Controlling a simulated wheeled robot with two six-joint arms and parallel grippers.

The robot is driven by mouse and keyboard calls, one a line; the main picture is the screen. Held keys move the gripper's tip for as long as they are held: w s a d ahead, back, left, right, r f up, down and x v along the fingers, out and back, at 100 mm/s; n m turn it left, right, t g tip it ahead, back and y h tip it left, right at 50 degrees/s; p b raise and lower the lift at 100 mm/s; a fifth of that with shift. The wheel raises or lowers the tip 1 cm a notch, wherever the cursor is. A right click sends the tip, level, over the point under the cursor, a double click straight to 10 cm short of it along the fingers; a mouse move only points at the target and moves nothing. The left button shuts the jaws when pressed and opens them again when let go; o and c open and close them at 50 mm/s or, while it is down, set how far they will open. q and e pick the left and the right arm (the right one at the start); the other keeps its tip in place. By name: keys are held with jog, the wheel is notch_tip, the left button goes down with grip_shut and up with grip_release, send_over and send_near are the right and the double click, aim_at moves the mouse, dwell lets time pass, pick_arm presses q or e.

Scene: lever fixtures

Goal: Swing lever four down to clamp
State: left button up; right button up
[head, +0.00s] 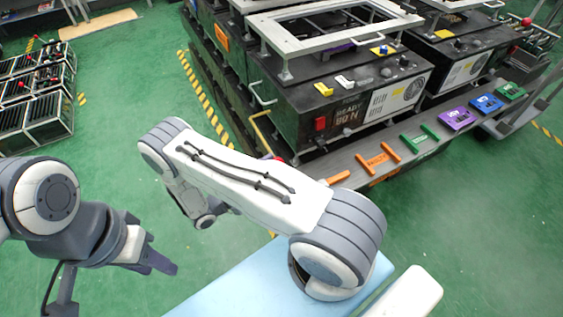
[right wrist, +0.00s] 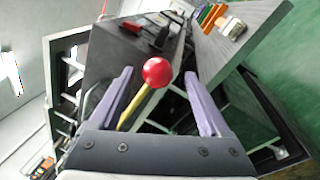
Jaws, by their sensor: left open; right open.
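In the right wrist view a lever with a red ball knob (right wrist: 157,71) on a yellow rod (right wrist: 135,108) stands between the two purple fingers of my right gripper (right wrist: 159,74). The fingers are open, with a gap on each side of the knob. I cannot tell whether this is lever four. In the head view a bent yellow rod (head: 262,132) shows just behind my right arm, which hides my right gripper there. My left gripper (head: 160,264) is open and empty over the green floor at lower left, away from the fixtures.
Black racks (head: 38,95) stand at far left.

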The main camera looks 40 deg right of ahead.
jog(key=a, duration=0.4)
jog(key=shift+w+a+f, duration=0.1)
jog(key=shift+a+f, duration=0.15)
jog(key=shift+f, duration=0.15)
jog(key=s+a+r+n+y, duration=0.3)
jog(key=s+a+r+y, duration=1.55)
jog(key=r+y, duration=0.3)
notch_tip(320, 180, up, 18)
jog(key=p, duration=1.7)
jog(key=shift+w+a+r+t+h, duration=0.15)
jog(key=shift+w+t+h, duration=0.15)
jog(key=shift+w+h, duration=0.1)
